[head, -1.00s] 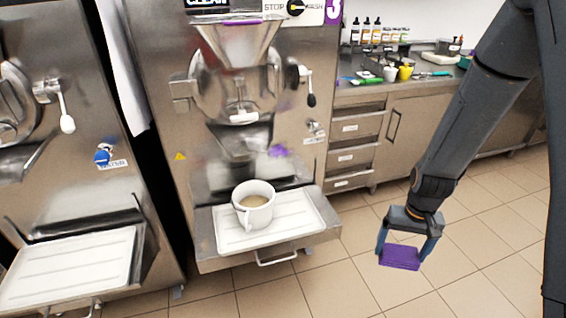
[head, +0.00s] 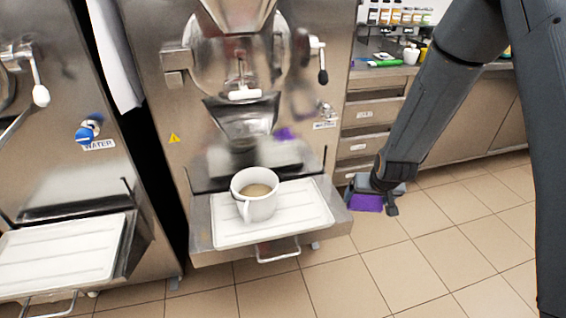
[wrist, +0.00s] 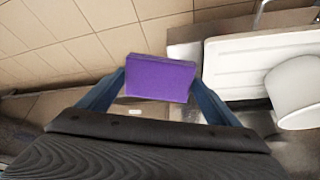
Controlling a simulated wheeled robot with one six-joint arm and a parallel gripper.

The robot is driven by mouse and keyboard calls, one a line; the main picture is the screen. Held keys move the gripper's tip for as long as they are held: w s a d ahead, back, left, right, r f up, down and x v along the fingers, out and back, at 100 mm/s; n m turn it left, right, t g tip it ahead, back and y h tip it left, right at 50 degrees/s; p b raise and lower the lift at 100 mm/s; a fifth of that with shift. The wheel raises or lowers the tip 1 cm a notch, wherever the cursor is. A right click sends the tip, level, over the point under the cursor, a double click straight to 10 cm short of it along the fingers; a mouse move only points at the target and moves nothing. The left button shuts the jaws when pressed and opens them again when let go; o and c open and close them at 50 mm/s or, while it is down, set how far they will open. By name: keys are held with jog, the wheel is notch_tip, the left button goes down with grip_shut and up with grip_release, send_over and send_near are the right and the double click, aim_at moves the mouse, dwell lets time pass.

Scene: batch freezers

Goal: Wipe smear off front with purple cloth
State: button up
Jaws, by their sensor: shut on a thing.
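My gripper (head: 376,198) is shut on the folded purple cloth (head: 366,203), to the right of the middle freezer's tray shelf and in front of the drawers. The cloth also shows between the blue fingers in the wrist view (wrist: 160,78). The middle batch freezer (head: 300,110) has a steel front. A purple smear (head: 284,133) is on that front, right of the spout and above the tray. The cloth is apart from the smear.
A white cup (head: 256,196) with brown contents stands on the white tray (head: 300,215) under the spout. A lever with a black knob (head: 323,76) and a small tap (head: 327,110) stick out right of the smear. Another freezer (head: 50,180) is at left. Tiled floor is clear at right.

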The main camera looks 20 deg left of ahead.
jog(key=w+a+r+n+t+y+b, duration=0.1)
jog(key=w+a+t+y+b, duration=0.2)
jog(key=a, duration=0.6)
jog(key=w+a+n+t+y+b, duration=0.1)
jog(key=w+a+t+b, duration=0.3)
jog(key=a, duration=0.5)
jog(key=s+a+r+n+t+y+b, duration=0.1)
jog(key=s+a+r+y+b, duration=0.15)
jog(key=a, duration=0.25)
jog(key=s+a+r+n+t+y+b, duration=0.1)
jog(key=a+r+t+y+b, duration=0.15)
jog(key=a+b, duration=0.2)
jog(key=b+x, duration=0.1)
jog(key=x, duration=0.5)
jog(key=shift+a+g+h, duration=0.3)
jog(key=shift+a+g, duration=0.05)
jog(key=shift+a, duration=0.05)
jog(key=shift+b+x, duration=0.3)
jog(key=shift+x, duration=0.75)
jog(key=shift+w+d+r, duration=0.1)
jog(key=shift+d, duration=0.1)
jog(key=shift+w+d, duration=0.4)
jog(key=shift+d, duration=0.35)
jog(key=shift+w+d, duration=0.45)
jog(key=shift+d, duration=0.35)
jog(key=shift+w+d, duration=0.5)
jog(key=shift+d, duration=0.2)
jog(key=shift+w+d, duration=0.55)
jog(key=shift+d, duration=0.15)
